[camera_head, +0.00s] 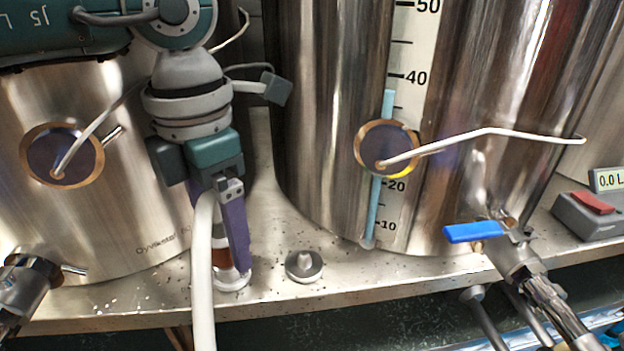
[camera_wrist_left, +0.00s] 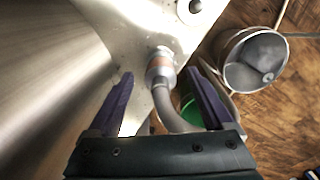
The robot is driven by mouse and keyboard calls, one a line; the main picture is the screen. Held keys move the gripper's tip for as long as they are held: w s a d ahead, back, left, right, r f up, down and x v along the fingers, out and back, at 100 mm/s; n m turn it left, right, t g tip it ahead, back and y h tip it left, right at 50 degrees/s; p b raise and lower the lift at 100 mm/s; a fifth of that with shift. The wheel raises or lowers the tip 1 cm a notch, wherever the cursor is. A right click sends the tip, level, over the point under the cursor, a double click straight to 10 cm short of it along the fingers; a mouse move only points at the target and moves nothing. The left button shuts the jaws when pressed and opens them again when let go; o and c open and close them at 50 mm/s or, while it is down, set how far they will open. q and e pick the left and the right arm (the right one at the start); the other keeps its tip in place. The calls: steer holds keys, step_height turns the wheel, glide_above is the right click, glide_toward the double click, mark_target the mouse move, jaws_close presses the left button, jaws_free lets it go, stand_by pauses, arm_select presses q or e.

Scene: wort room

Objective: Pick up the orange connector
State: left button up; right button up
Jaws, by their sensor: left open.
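The orange connector (camera_head: 219,243) is a small metallic coupling with an orange band, upright on the steel ledge (camera_head: 135,298) in the head view and partly hidden by my gripper. In the left wrist view the connector (camera_wrist_left: 160,69) lies between the finger lines, with a grey hose (camera_wrist_left: 174,108) curving from it toward the gripper. The hose also shows pale in the head view (camera_head: 203,280). My left gripper (camera_head: 224,262) is open, its purple fingers pointing down around the connector. In the left wrist view the gripper (camera_wrist_left: 160,75) has a finger on each side of it. Contact cannot be told. My right gripper is not in view.
Steel tanks (camera_head: 330,150) stand close behind the ledge. A grey round fitting (camera_head: 304,266) sits right of the connector. A blue-handled valve (camera_head: 474,232) and a box with a red switch (camera_head: 591,203) are further right. A metal bucket (camera_wrist_left: 252,62) stands on the wooden floor below.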

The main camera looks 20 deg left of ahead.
mark_target(224, 269)
arm_select(q)
step_height(224, 269, down, 3)
steer(key=shift+r+b, duration=0.1)
steer(key=shift+b, duration=0.65)
steer(key=shift+r, duration=0.1)
steer(key=shift+c, duration=0.2)
jaws_close()
